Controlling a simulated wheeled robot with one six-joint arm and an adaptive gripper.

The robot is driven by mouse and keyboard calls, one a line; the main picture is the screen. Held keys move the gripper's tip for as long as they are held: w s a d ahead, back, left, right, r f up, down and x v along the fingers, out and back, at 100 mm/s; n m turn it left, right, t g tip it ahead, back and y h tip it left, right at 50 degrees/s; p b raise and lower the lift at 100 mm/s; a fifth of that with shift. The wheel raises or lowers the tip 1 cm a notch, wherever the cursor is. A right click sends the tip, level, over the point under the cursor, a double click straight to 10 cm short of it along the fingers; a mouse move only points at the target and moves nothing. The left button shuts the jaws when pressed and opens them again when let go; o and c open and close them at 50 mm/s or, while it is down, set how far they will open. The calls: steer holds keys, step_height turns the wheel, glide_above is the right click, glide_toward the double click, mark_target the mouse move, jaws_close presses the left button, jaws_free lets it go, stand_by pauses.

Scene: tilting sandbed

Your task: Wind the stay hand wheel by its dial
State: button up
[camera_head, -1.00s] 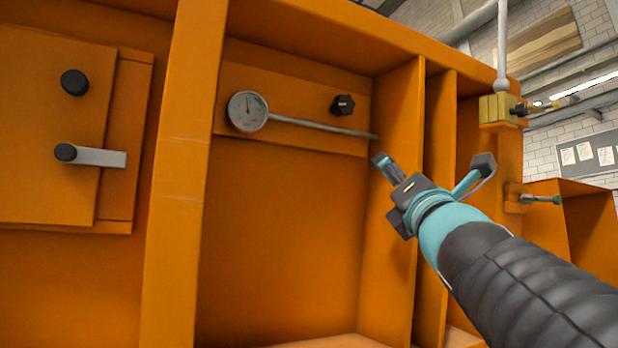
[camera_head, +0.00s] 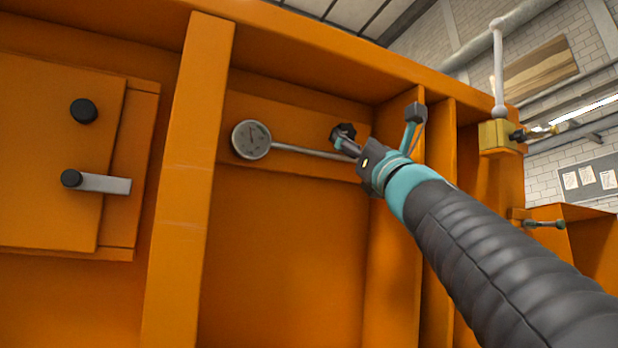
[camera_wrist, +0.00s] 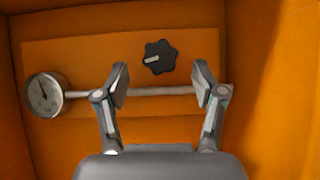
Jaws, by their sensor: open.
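A black lobed hand wheel (camera_head: 344,130) sits on an orange plate inside a recess. In the wrist view the hand wheel (camera_wrist: 160,57) shows a pale pointer mark aimed left. A round dial gauge (camera_head: 251,139) with a white face is at the left end of a grey rod that runs below the wheel; the dial also shows in the wrist view (camera_wrist: 43,95). My gripper (camera_head: 346,145) is open and empty, just in front of the wheel. In the wrist view its fingers (camera_wrist: 161,82) stand either side of the wheel and rod; I see no contact.
An orange upright rib (camera_head: 187,180) stands left of the recess, with another rib (camera_head: 440,220) on the right. A panel with a black knob (camera_head: 84,111) and a grey lever (camera_head: 104,184) is at far left. A yellow block with a valve (camera_head: 497,137) is at right.

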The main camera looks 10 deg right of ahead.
mark_target(348, 135)
steer(key=p+x, duration=0.2)
steer(key=x, duration=0.3)
steer(key=shift+r, duration=0.1)
steer(key=c, duration=1.1)
